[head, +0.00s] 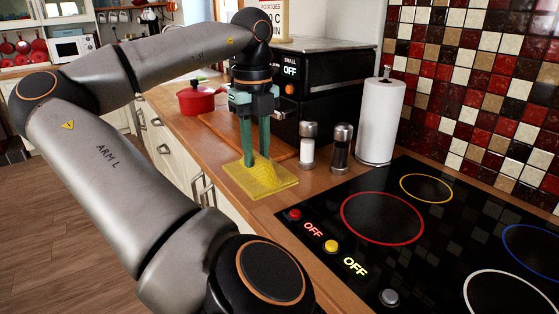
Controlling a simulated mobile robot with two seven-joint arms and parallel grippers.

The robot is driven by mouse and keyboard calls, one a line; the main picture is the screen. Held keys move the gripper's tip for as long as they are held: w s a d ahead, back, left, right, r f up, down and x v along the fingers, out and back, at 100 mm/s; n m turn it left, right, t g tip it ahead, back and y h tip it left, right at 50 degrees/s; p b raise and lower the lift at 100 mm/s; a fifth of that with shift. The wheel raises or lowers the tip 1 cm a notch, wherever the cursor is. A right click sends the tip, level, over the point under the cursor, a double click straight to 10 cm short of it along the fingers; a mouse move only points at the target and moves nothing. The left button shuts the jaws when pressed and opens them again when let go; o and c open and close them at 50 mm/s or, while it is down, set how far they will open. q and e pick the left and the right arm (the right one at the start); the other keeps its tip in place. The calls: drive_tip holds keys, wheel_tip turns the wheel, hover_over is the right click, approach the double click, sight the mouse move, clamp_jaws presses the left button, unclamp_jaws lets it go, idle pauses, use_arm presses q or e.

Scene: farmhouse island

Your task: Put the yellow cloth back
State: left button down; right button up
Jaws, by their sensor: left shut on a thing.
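The yellow cloth (259,185) lies on the wooden counter, between the counter's front edge and the salt and pepper mills. Its middle is bunched up between the fingertips of my left gripper (256,163). The gripper points straight down with its green fingers shut on the cloth. The cloth's outer part lies spread out flat on or very near the counter; I cannot tell whether it touches everywhere. My right gripper is not in view.
A black cooktop (400,230) with knobs is at the right. Two mills (308,145) and a paper towel roll (380,120) stand behind the cloth. A wooden board (225,127), a red pot (197,99) and a black oven (325,85) are farther back.

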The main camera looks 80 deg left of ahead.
use_arm(q)
drive_tip(key=a+f, duration=0.2)
drive_tip(key=a, duration=0.2)
drive_tip(key=w+a+f, duration=0.1)
drive_tip(key=a+f, duration=0.2)
drive_tip(key=a, duration=0.1)
drive_tip(key=w+a+f+p, duration=0.1)
drive_tip(key=a+f, duration=0.2)
drive_tip(key=a, duration=0.1)
drive_tip(key=shift+a+f, duration=0.2)
drive_tip(key=shift+f, duration=0.05)
drive_tip(key=f, duration=0.2)
drive_tip(key=a+f, duration=0.1)
drive_tip(key=shift+w+f, duration=0.1)
drive_tip(key=shift+f, duration=0.55)
drive_tip(key=shift+f+b, duration=0.15)
drive_tip(key=shift+b, duration=0.15)
drive_tip(key=c, duration=0.7)
unclamp_jaws()
drive_tip(key=shift+o, duration=0.2)
